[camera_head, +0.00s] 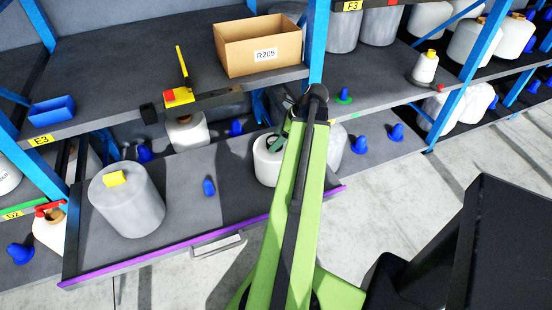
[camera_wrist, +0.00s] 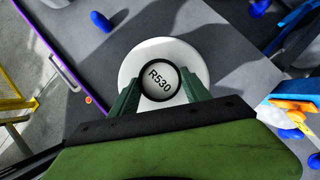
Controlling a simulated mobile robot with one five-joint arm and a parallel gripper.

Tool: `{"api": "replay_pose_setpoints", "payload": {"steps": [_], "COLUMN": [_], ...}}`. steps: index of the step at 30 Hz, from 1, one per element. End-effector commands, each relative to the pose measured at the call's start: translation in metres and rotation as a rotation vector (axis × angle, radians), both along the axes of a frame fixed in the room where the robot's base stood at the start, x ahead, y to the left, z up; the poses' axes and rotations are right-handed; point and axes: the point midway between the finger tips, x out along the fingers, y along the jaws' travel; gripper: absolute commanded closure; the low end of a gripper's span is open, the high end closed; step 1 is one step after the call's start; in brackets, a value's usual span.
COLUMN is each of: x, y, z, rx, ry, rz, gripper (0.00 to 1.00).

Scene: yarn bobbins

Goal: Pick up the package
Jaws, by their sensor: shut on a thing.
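The package in my grasp is a white yarn bobbin (camera_head: 266,168) with a round top marked R530. In the wrist view the white bobbin (camera_wrist: 133,63) is seen from above, with its dark-rimmed label disc (camera_wrist: 160,80) between the green fingers. My gripper (camera_wrist: 160,86) is shut on its narrow top; the gripper (camera_head: 279,143) also shows in the head view, reaching down to the bobbin. The bobbin looks upright over the grey pull-out shelf (camera_head: 240,185) with a purple front edge. My arm hides its right side. I cannot tell whether its base touches the shelf.
A wrapped grey bobbin (camera_head: 127,204) with a yellow top and a blue cone (camera_head: 209,187) stand on the same shelf. A cardboard box (camera_head: 257,48) marked R205 sits on the shelf above. A blue rack post (camera_head: 319,40) rises close to my gripper. Floor in front is clear.

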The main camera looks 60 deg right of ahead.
Motion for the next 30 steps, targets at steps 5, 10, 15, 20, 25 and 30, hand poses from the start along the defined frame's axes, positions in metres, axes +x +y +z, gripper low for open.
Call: {"api": "replay_pose_setpoints", "payload": {"steps": [5, 10, 15, 20, 25, 30], "x": [0.0, 0.0, 0.0, 0.0, 0.0, 0.0], "y": [0.001, 0.001, 0.0, 0.0, 0.0, 0.0], "z": [0.0, 0.007, 0.027, 0.056, 0.086, 0.102], "rx": [0.002, 0.002, 0.002, 0.002, 0.002, 0.001], "ry": [0.0, 0.0, -0.001, -0.001, -0.001, -0.002], "rz": [0.001, 0.0, 0.0, 0.0, 0.0, -0.001], "gripper": [1.0, 1.0, 1.0, 1.0, 1.0, 1.0]}}
